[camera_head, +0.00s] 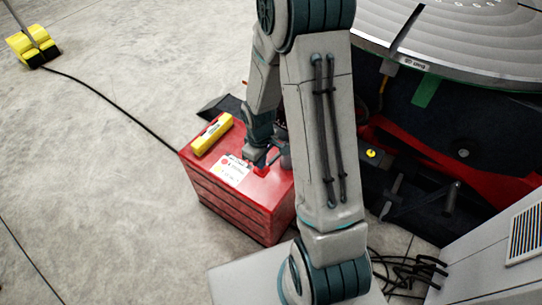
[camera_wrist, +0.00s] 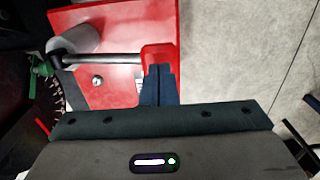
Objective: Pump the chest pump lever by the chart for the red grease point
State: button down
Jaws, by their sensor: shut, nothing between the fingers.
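The red chest (camera_head: 235,200) stands on the floor in the head view. Its lid carries a white chart (camera_head: 232,170) with a red and a yellow mark; the writing is too small to read. In the wrist view the pump lever is a dark rod (camera_wrist: 105,59) running from a grey cylinder (camera_wrist: 78,38) to a red end grip (camera_wrist: 158,55). My gripper (camera_wrist: 160,72) is shut and empty, its fingertips right at the red grip, overlapping it in view; I cannot tell whether they touch. In the head view my arm partly hides the pump. I cannot make out a red grease point.
A yellow block (camera_head: 212,134) lies on the chest lid. The positioner's round table (camera_head: 465,45) is at the upper right, with a yellow round spot (camera_head: 371,153) below it. A black cable (camera_head: 110,98) crosses the floor.

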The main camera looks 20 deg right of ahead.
notch_tip(320, 180, up, 8)
jog(key=p, duration=0.5)
jog(key=shift+f, duration=0.25)
notch_tip(320, 180, down, 7)
jog(key=m+b, duration=0.1)
jog(key=m, duration=1.1)
jog(key=shift+b, duration=0.35)
jog(key=shift+f, duration=0.1)
dwell(1.7)
